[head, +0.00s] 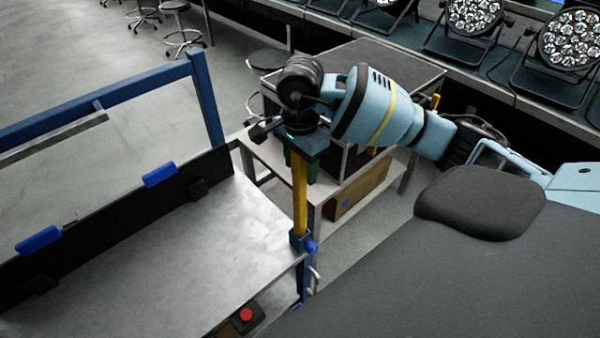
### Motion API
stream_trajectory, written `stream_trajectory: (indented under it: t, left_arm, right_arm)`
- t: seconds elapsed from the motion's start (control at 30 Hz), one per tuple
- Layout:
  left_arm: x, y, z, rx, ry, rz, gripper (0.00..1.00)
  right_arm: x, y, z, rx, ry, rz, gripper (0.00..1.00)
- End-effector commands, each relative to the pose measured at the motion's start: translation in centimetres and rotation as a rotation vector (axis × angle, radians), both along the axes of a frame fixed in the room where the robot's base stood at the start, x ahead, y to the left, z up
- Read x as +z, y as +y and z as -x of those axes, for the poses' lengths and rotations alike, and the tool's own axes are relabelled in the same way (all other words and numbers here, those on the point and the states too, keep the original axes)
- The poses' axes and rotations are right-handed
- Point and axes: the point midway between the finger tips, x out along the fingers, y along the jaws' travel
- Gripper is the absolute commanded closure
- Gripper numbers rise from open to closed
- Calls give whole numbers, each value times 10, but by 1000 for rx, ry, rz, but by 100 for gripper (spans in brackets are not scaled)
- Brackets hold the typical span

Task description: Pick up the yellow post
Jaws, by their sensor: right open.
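The yellow post (300,200) stands upright at the right corner of the metal worktop, its lower end in a blue bracket (298,242). My right gripper (301,162) is above it, pointing down, with its open fingers at the post's upper end. The top of the post is hidden by the gripper, so I cannot tell whether the fingers touch it. My left gripper is not in view.
The metal worktop (170,255) is mostly bare, with a blue frame (207,100) behind it. A red button (246,314) is at its front edge. A black case (390,62) on a light table stands behind my right arm. Several stage lights (472,18) line the back right.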

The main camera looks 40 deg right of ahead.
Motion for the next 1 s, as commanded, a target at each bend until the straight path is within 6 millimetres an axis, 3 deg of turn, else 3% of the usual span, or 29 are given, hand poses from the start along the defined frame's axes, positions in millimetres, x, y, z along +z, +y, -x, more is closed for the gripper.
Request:
stream_trajectory:
  t: [0.27, 0.6, 0.87, 1.0]
  left_arm:
    - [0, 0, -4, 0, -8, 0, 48]
    - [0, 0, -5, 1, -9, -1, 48]
    - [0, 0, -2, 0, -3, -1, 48]
    - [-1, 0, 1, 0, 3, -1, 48]
  right_arm:
    - [-3, 0, 0, 1, -1, -1, 50]
    - [-2, 0, 0, 1, -1, -1, 94]
    - [1, 0, 0, 1, -3, -1, 94]
    - [16, 0, -1, 2, -6, -2, 94]
